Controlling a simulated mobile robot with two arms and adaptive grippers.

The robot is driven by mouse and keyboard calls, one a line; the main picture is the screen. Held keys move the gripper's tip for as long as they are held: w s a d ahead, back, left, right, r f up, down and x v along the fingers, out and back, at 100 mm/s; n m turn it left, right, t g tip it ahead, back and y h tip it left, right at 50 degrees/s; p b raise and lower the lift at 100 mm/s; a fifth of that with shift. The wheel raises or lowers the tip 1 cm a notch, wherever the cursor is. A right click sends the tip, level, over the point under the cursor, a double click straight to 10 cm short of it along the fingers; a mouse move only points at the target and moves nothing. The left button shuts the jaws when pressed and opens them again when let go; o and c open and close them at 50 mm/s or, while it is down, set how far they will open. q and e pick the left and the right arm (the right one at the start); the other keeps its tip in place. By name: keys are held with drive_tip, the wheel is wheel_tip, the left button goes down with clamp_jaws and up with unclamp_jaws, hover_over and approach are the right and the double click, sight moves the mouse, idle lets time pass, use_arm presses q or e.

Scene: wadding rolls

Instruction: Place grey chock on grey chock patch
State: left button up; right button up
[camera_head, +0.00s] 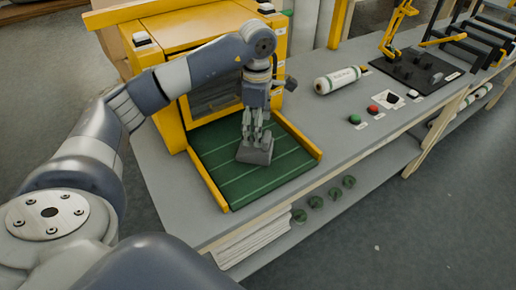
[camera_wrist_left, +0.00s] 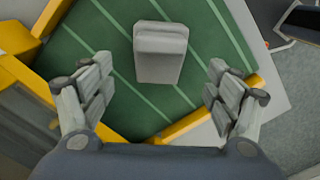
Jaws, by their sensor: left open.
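A grey chock (camera_head: 255,152) rests on the green striped mat of the yellow-framed machine. It also shows in the left wrist view (camera_wrist_left: 160,52), lying ahead of and between the spread fingers. My left gripper (camera_head: 256,136) is just above the chock, pointing down. In the left wrist view the left gripper (camera_wrist_left: 160,76) is open, with a gap on both sides of the chock. I cannot make out a grey chock patch for certain. My right gripper is not in view.
Yellow rails (camera_head: 297,139) edge the green mat (camera_head: 215,155). Bench space between mat and buttons is clear.

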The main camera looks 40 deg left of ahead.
use_arm(q)
wheel_tip(320, 180, down, 3)
drive_tip(key=shift+f, duration=0.1)
wheel_tip(320, 180, down, 4)
drive_tip(key=shift+w+d+f+p, duration=0.1)
drive_tip(key=shift+p, duration=0.75)
drive_tip(key=shift+f, duration=0.55)
drive_tip(key=c, duration=1.7)
clamp_jaws()
drive_tip(key=shift+r, duration=0.15)
